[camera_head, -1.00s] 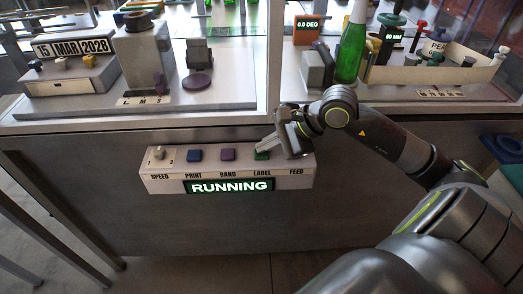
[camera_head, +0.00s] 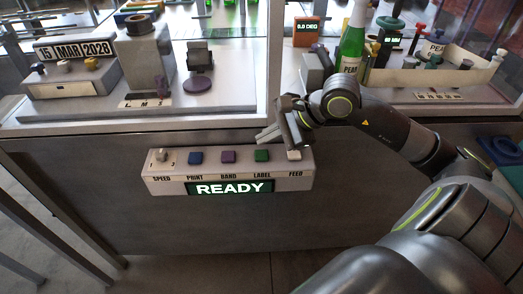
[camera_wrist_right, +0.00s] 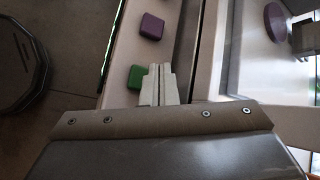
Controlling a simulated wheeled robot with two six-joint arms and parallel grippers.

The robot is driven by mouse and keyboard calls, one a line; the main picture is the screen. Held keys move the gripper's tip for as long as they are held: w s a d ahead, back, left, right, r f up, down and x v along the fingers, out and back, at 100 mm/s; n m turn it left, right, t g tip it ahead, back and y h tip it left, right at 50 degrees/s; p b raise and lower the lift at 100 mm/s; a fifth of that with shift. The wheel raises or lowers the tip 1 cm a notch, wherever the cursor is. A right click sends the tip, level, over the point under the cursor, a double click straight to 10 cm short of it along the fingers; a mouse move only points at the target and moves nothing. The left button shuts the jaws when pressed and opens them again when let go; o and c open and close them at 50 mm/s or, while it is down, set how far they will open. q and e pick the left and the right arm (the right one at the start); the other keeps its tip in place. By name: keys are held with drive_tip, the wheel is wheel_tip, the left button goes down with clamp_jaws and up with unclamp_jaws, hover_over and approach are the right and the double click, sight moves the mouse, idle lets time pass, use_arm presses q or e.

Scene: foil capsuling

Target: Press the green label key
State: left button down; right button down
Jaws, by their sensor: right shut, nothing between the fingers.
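The green label key (camera_head: 262,155) sits on the control box (camera_head: 165,183) on the front of the bench, above the word LABEL, between the purple band key and the white feed key. The box's display (camera_head: 230,188) reads READY. My right gripper (camera_head: 262,138) is shut and empty, raised just above and behind the green key, apart from it in the head view. In the right wrist view the shut fingertips (camera_wrist_right: 158,70) are beside the green key (camera_wrist_right: 135,77). My left gripper is not in view.
On the same box are a speed knob (camera_head: 160,155), a blue print key (camera_head: 195,157), a purple band key (camera_head: 228,156) and a white feed key (camera_head: 294,155). The bench edge is right behind the box. A green bottle (camera_head: 351,45) stands behind my right arm.

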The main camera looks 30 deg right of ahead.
sight(267, 154)
wheel_tip(267, 154, up, 3)
drive_tip(key=shift+r+p, duration=0.15)
drive_tip(key=shift+p, duration=0.55)
idle(0.4)
